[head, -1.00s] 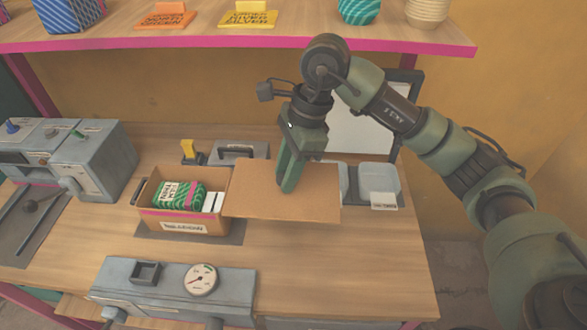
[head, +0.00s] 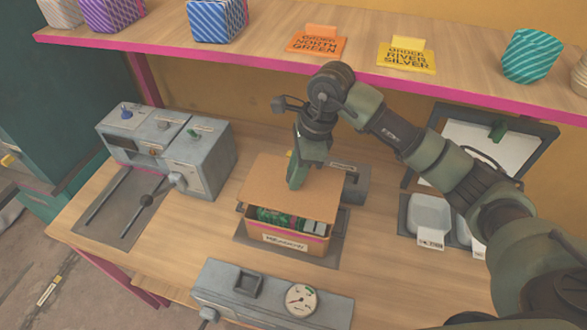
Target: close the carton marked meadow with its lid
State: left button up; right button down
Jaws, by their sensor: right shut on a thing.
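The carton marked meadow (head: 287,244) stands on a grey mat on the bench in the head view, its label facing front. Green wrapped goods and pale pieces show inside through the gap at its front. The flat brown lid (head: 262,187) is over the carton, covering its back and middle, tilted so that the front stays uncovered. My right gripper (head: 295,182) is shut on the lid from above, and its fingertips are partly hidden. Whether the lid touches the carton's rim I cannot tell. My left gripper is not in view.
A grey machine with levers (head: 180,150) stands at the left and a grey box with a gauge (head: 272,296) at the front. Pale trays (head: 429,213) lie at the right. A shelf (head: 260,45) with cards and wrapped boxes runs above the back.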

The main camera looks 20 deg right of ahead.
aim_at(295, 192)
jog(key=shift+f+b, duration=0.3)
jog(key=shift+f, duration=0.45)
notch_tip(295, 192, down, 4)
jog(key=shift+r+b, duration=0.2)
jog(key=shift+b, duration=0.75)
jog(key=shift+f+b, duration=0.6)
jog(key=shift+b, duration=0.05)
jog(key=shift+b, duration=0.65)
jog(key=shift+f+b, duration=0.45)
jog(key=shift+b, duration=0.15)
jog(key=shift+f+b, duration=0.1)
jog(key=shift+b, duration=0.3)
dwell(0.5)
dwell(0.4)
jog(key=c, duration=1)
grip_release()
jog(key=shift+o, duration=0.4)
